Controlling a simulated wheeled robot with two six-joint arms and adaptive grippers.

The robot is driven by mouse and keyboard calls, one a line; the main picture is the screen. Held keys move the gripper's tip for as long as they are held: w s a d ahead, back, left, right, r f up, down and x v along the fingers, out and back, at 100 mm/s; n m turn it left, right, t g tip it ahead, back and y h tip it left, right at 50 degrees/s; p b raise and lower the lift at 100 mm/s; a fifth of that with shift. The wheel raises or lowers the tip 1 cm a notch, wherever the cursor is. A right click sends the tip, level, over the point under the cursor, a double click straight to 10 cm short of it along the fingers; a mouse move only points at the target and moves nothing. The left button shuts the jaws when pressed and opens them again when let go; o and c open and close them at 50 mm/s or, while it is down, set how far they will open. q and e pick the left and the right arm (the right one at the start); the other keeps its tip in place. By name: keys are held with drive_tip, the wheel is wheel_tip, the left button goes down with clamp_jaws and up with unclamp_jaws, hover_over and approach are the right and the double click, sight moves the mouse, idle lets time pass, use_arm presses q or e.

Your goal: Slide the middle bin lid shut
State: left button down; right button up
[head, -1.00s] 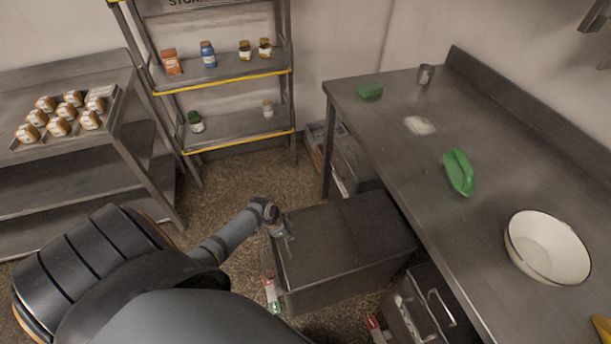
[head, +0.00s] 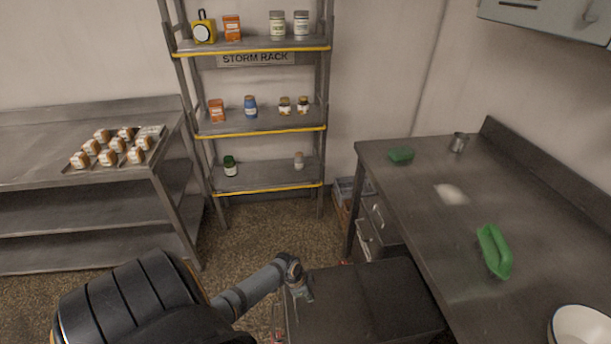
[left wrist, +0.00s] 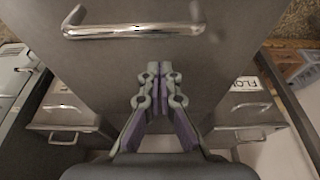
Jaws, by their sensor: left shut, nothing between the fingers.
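The middle bin (head: 345,300) is a large grey box jutting out from under the right-hand worktable, cut off by the bottom edge of the head view. Its flat grey top has a faint seam across it; I cannot tell how far the lid is slid. My left gripper (head: 304,294) is at the bin's left end, pointing down. In the left wrist view, the left gripper (left wrist: 159,72) is shut and empty, its tips over a grey panel (left wrist: 100,75) with a chrome handle (left wrist: 133,31). I cannot tell whether the tips touch it. My right gripper is not in view.
The worktable (head: 400,210) holds a green scoop (head: 494,252), a green block (head: 401,156), a metal cup (head: 459,143) and a white bowl (head: 580,326). Neighbouring fronts with handles show in the left wrist view, one labelled (left wrist: 246,83). A storage rack (head: 265,120) stands behind; open floor lies left of the bin.

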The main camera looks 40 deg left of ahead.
use_arm(q)
drive_tip(key=v, duration=0.9)
drive_tip(key=shift+r+p, duration=0.35)
drive_tip(key=shift+p, duration=0.05)
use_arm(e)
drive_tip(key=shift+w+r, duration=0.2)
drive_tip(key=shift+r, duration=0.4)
